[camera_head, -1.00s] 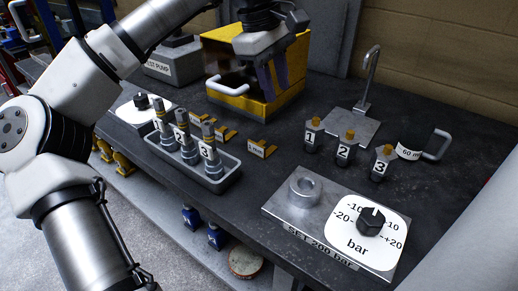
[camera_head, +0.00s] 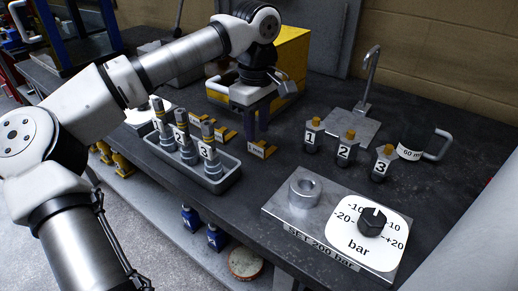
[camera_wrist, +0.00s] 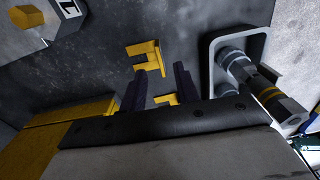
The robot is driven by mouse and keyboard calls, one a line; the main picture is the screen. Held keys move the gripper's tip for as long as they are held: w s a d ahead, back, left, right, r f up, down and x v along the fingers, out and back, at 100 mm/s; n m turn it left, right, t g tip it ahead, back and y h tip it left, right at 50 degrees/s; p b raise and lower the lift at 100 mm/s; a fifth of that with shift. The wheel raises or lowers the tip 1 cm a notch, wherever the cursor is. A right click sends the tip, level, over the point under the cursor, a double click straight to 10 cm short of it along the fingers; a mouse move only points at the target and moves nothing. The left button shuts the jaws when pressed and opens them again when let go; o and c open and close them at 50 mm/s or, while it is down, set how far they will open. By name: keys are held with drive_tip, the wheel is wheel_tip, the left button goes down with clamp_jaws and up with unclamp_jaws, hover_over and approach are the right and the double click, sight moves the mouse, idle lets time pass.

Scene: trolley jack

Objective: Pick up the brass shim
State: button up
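Several small brass-yellow shims lie on the dark bench. One with a white label, seemingly "1 mm" (camera_head: 262,149), is apart on the right; others (camera_head: 228,134) lie by the tray, partly hidden by my arm. In the wrist view, an angled yellow shim (camera_wrist: 146,58) lies ahead of my open fingertips (camera_wrist: 158,82), and part of another yellow piece (camera_wrist: 166,99) shows between the fingers. I cannot tell whether the fingers touch any shim.
A grey tray (camera_head: 212,187) with numbered valves stands to the left. Numbered blocks (camera_head: 345,147) stand to the right, with a steel plate and dial (camera_head: 371,221) in front. A yellow box (camera_head: 292,55) is behind my gripper. The bench between the shims and blocks is clear.

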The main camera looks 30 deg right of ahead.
sight(256, 144)
wheel_tip(256, 144, down, 4)
drive_tip(key=shift+f, duration=0.15)
clamp_jaws()
idle(0.4)
